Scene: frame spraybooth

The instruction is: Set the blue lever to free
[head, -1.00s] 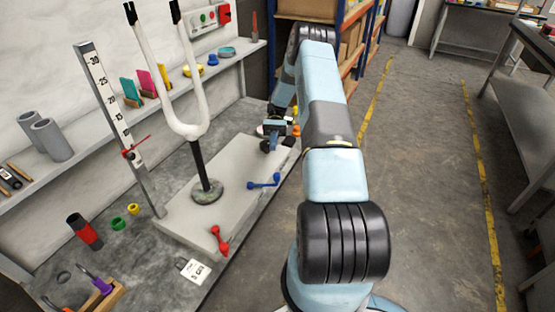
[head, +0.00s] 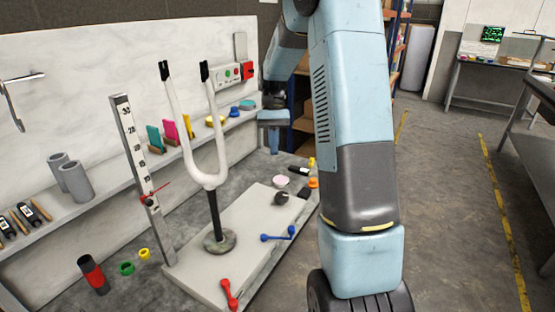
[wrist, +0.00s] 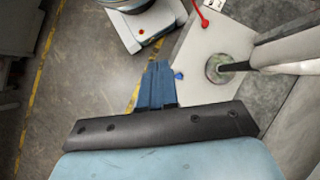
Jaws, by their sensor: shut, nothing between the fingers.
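The blue lever (head: 278,235) sits on the right edge of the pale base plate (head: 206,281), below and to the right of the white fork. Its arm points to the right. In the wrist view only a small blue part of the lever (wrist: 179,76) shows, just right of the fingertips. My gripper (head: 274,150) is raised behind and above the plate, fingers pointing down, apart from the lever. In the wrist view my gripper (wrist: 158,66) has its blue fingers together and empty. I cannot read any free marking by the lever.
A red lever (head: 229,293) is at the plate's front. The white fork (head: 206,174) stands upright on the plate, with a scale post (head: 140,175) to its left. A dark knob (head: 281,198) and small coloured items lie near the plate's far end.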

